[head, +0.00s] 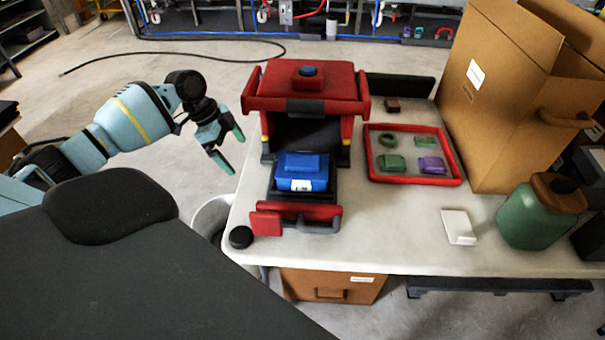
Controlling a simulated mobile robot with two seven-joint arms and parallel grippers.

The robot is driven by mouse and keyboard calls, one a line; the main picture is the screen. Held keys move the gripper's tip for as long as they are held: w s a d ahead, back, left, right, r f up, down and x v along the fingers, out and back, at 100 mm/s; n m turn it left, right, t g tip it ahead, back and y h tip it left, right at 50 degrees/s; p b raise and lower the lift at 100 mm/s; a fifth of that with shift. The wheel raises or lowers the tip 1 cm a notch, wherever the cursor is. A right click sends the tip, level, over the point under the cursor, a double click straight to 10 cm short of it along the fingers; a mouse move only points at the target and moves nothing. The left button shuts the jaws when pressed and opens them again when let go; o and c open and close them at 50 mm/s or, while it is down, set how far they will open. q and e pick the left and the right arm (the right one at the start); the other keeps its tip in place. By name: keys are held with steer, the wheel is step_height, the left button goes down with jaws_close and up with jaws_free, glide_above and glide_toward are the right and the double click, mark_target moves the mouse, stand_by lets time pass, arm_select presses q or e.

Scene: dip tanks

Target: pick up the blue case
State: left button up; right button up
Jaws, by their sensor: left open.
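The blue case (301,171) has a raised lid and a small white label on its front. It sits in the pulled-out dark drawer of a red and black box unit (306,88) on the white table. My left gripper (229,150) is open and empty. It hangs left of the table's edge, to the left of the drawer and apart from the case. My right gripper is not in view.
A red-rimmed tray (458,158) with small green and purple pieces lies right of the unit. A large cardboard box (509,105), a green jar (539,215) and a white block (458,227) stand further right. A black round knob (241,237) sits at the table's front left corner.

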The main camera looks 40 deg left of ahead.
mark_target(300, 160)
arm_select(q)
steer(key=w+d, duration=0.2)
steer(key=d, duration=0.2)
steer(key=w+d+p, duration=0.1)
steer(key=w+d, duration=0.2)
steer(key=d, duration=0.1)
steer(key=w+d, duration=0.2)
steer(key=d, duration=0.2)
steer(key=shift+w+d, duration=0.1)
steer(key=shift+w, duration=0.2)
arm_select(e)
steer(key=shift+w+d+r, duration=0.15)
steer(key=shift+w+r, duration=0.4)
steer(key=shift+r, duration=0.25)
arm_select(q)
steer(key=shift+d, duration=0.1)
steer(key=shift+w+d+r+x, duration=0.1)
steer(key=shift+x, duration=0.8)
steer(key=shift+w+d+r+x, duration=0.1)
steer(key=shift+d+x, duration=0.05)
steer(key=shift+x, duration=0.75)
steer(key=shift+w+d+x, duration=0.1)
steer(key=shift+x, duration=0.85)
steer(key=shift+r, duration=0.1)
steer(key=c, duration=0.8)
steer(key=shift+o, duration=0.2)
